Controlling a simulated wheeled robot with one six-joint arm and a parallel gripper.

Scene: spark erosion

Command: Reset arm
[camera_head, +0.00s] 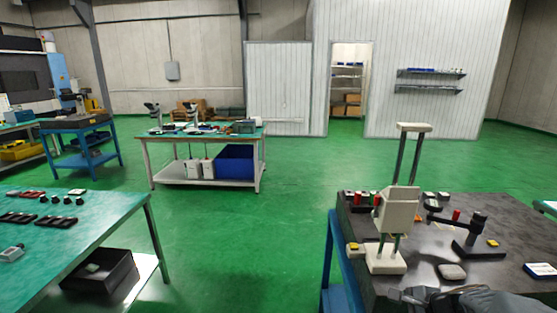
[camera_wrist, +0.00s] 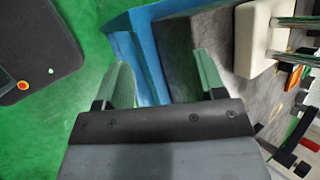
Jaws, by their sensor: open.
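My gripper (camera_wrist: 162,80) is open in the wrist view, with its two green-grey fingers spread wide apart and nothing between them. Behind the fingers are the blue side of a stand and the edge of a dark-topped table (camera_wrist: 212,40). In the head view a dark grey piece, which looks like part of my arm, shows at the bottom right in front of the same dark-topped table (camera_head: 420,262). The fingertips cannot be made out there.
A cream stand (camera_head: 385,262) with two posts rises at the table's left edge; its base (camera_wrist: 252,40) is right of my fingers. A black stand (camera_head: 466,238) and red cylinders are behind. A green-topped table (camera_head: 80,232) is left. Green floor (camera_head: 240,255) lies clear between.

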